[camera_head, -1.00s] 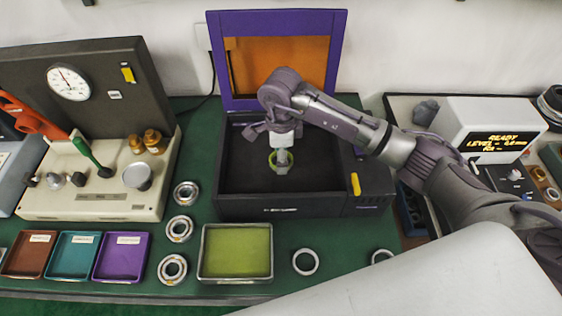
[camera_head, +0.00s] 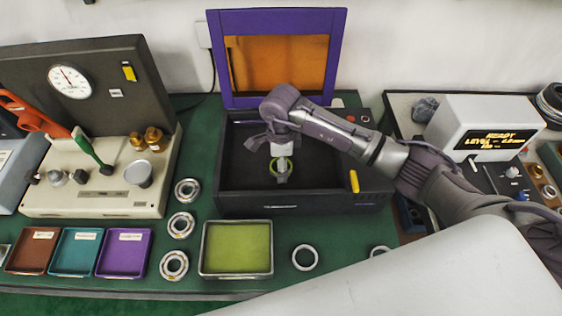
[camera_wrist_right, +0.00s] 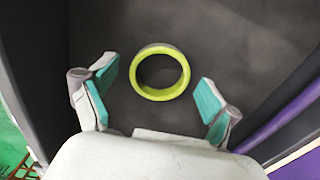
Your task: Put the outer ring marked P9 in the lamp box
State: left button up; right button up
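The lamp box (camera_head: 300,200) is a dark open box with a raised purple lid (camera_head: 214,60) holding an orange window (camera_head: 275,60). A yellow-green glowing ring (camera_wrist_right: 160,91) lies on the dark floor inside it; it also shows in the head view (camera_head: 273,168), partly hidden by my gripper. No mark on it is legible. My right gripper (camera_wrist_right: 157,90) points down into the box above the ring, which also shows in the head view (camera_head: 282,172). Its teal-padded fingers are spread, with clear gaps to the ring on both sides. My left gripper is not in view.
A green-lined tray (camera_head: 236,275) stands in front of the box. Several bearings (camera_head: 181,225) line its left side; a plain ring (camera_head: 305,257) lies to its right. Brown, teal and purple trays (camera_head: 122,253) and a gauge machine (camera_head: 100,205) are left. A display unit (camera_head: 487,130) is right.

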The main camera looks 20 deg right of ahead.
jog(key=shift+r, duration=0.25)
jog(key=shift+w+r, duration=0.1)
jog(key=shift+r, duration=0.15)
notch_tip(320, 180, up, 11)
jog(key=b, duration=0.3)
jog(key=shift+r, duration=0.2)
dwell(0.8)
